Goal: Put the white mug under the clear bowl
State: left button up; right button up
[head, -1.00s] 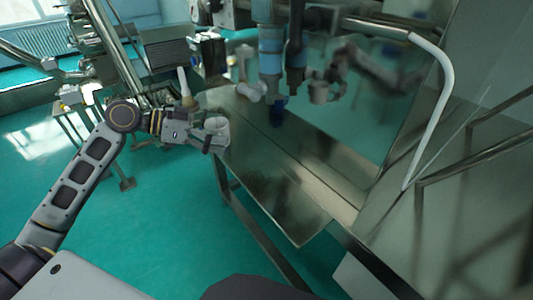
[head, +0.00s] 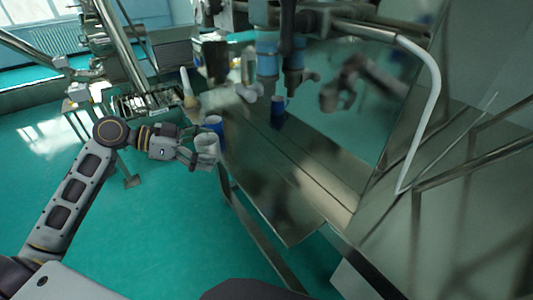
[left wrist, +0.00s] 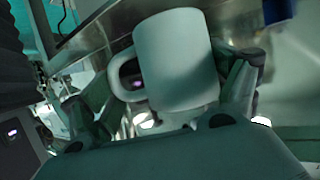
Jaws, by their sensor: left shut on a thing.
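The white mug (head: 206,146) is held in my left gripper (head: 197,158) at the left edge of the steel table (head: 262,185). In the left wrist view the mug (left wrist: 178,62) fills the upper middle, slightly tilted, with its handle on the left. The fingers of my left gripper (left wrist: 170,115) are closed around its lower part. I cannot make out the clear bowl in either view. My right gripper is not directly in view.
A blue mug (head: 213,125) stands on the table just behind the white mug. Machinery with blue parts (head: 268,55) hangs over the back. The table's front part is clear.

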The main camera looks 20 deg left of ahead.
pick_arm(q)
jog(key=shift+s+d, duration=0.1)
jog(key=shift+d, duration=0.05)
pick_arm(e)
jog(key=shift+s+a, duration=0.1)
jog(key=shift+s, duration=0.15)
jog(key=shift+s, duration=0.35)
